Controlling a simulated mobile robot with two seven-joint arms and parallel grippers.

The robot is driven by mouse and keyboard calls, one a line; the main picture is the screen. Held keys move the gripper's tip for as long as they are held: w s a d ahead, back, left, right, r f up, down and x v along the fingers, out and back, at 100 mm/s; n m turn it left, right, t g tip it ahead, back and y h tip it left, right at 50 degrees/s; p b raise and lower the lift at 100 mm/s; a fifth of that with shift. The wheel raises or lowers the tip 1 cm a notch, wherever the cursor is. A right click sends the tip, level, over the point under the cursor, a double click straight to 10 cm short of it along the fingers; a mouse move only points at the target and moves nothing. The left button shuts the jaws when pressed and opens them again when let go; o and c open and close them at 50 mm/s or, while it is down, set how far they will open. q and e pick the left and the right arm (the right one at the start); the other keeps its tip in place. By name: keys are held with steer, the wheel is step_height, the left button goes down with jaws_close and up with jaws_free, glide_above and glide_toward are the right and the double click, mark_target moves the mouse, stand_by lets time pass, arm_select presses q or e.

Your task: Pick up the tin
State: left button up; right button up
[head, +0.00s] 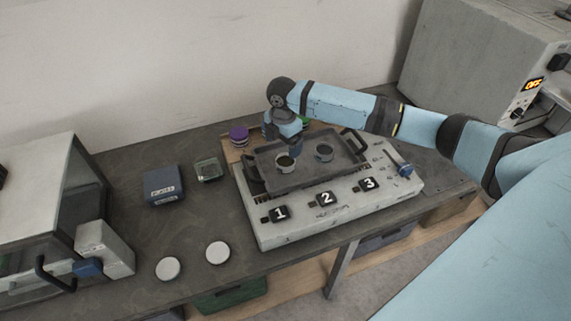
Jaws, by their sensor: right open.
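Two small round open containers that look like tins stand on a dark tray (300,181). The left tin (285,163) has something green inside, and the right tin (324,152) looks grey. I cannot tell which one the task means. My right gripper (294,148) points down at the back of the tray, just behind the left tin. It is open, with its fingertips partly hidden by its own body, and I cannot tell whether it touches anything. My left gripper is not in view.
The tray, with raised handles, sits on a white device (330,215) marked 1, 2, 3. A blue box (163,187), a small clear-sided container (208,170), two white discs (168,269) and purple discs (239,134) are on the bench. A grey machine (40,215) stands left.

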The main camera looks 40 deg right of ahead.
mark_target(284, 163)
step_height(284, 163, down, 8)
steer(key=shift+s+d+f+p, duration=0.1)
steer(key=shift+d+f+p, duration=0.05)
steer(key=shift+p, duration=0.3)
steer(key=c, duration=1.1)
steer(key=shift+o, duration=0.2)
